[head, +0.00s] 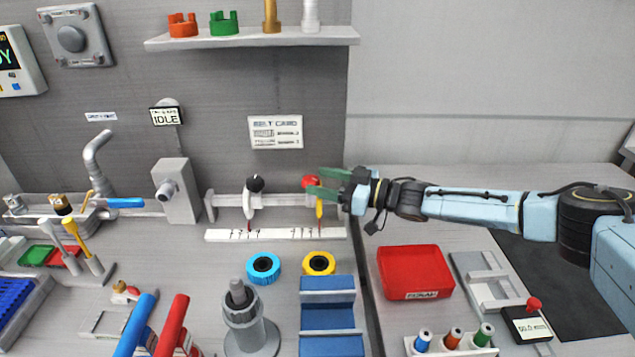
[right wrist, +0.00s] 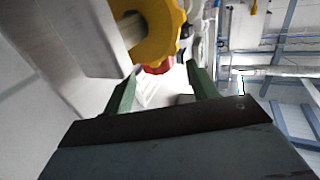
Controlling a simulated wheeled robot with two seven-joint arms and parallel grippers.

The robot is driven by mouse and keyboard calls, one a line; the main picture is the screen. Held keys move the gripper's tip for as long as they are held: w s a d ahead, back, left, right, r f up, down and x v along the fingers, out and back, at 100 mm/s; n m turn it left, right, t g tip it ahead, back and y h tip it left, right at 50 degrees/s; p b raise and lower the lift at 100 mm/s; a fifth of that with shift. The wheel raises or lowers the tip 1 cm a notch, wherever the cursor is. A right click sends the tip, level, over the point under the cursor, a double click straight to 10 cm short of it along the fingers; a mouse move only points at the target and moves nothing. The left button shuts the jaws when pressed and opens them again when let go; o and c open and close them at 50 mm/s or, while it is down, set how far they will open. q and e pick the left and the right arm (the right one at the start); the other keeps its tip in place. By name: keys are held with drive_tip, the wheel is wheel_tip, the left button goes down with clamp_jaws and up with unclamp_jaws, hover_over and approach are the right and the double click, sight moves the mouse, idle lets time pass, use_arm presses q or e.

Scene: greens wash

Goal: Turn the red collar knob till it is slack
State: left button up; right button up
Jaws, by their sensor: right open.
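The red collar knob (head: 309,182) sits on top of a yellow collar (head: 319,208) at the right end of a grey horizontal bar, above a white scale strip (head: 275,235). My right gripper (head: 316,181) comes in from the right with its green fingers open at the red knob. In the right wrist view the red knob (right wrist: 157,67) shows beyond and between the open fingers (right wrist: 160,85), partly behind the yellow collar (right wrist: 162,30). I cannot tell whether the fingers touch the knob. My left gripper is not in view.
A black knob (head: 255,184) on a white collar stands further left on the same bar. A shelf (head: 250,38) hangs above. Blue (head: 263,266) and yellow (head: 318,262) rings, a blue block (head: 328,318) and a red tray (head: 413,270) lie in front.

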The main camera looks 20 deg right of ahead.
drive_tip(key=shift+x, duration=0.8)
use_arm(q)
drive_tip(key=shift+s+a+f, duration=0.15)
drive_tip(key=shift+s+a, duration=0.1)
use_arm(e)
drive_tip(key=shift+w+a, duration=0.1)
